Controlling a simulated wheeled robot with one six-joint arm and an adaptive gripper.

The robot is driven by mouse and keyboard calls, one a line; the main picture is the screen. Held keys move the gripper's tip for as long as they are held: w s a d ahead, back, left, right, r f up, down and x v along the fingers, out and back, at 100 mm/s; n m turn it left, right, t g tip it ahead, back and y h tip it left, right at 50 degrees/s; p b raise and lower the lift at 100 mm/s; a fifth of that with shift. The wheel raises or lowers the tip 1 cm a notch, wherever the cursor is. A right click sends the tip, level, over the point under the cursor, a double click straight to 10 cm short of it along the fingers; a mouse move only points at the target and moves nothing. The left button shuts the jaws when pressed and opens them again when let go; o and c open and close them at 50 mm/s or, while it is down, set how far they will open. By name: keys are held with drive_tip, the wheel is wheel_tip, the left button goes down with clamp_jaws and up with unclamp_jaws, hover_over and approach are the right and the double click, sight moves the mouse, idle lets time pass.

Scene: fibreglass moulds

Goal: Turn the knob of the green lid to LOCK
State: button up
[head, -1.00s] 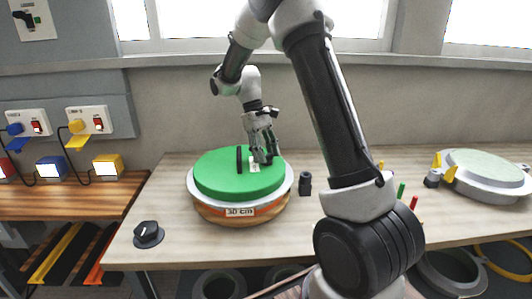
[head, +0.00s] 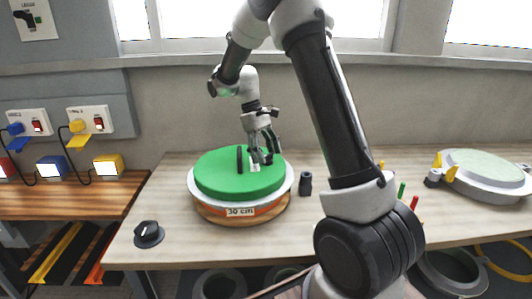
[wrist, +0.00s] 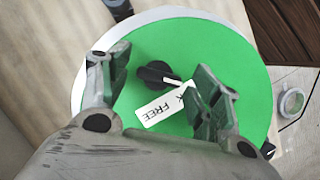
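The green lid (head: 225,178) lies on a round mould marked 30 cm on the table. It fills much of the wrist view (wrist: 225,60). The black knob (wrist: 152,74) sits on the lid, with a white line on its pointer, which points right towards the label. The white label (wrist: 158,110) reads FREE; the other word is mostly hidden by a finger, with only a K showing. My gripper (wrist: 162,82) is open, with one finger on each side of the knob and gaps between.
A black upright bar (head: 239,159) stands on the lid. A small dark cylinder (head: 305,184) stands right of the mould. A black dial (head: 148,233) is at the table's front left. A pale-topped mould with yellow clamps (head: 486,170) stands at the right.

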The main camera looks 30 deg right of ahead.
drive_tip(key=v, duration=1.2)
idle(0.4)
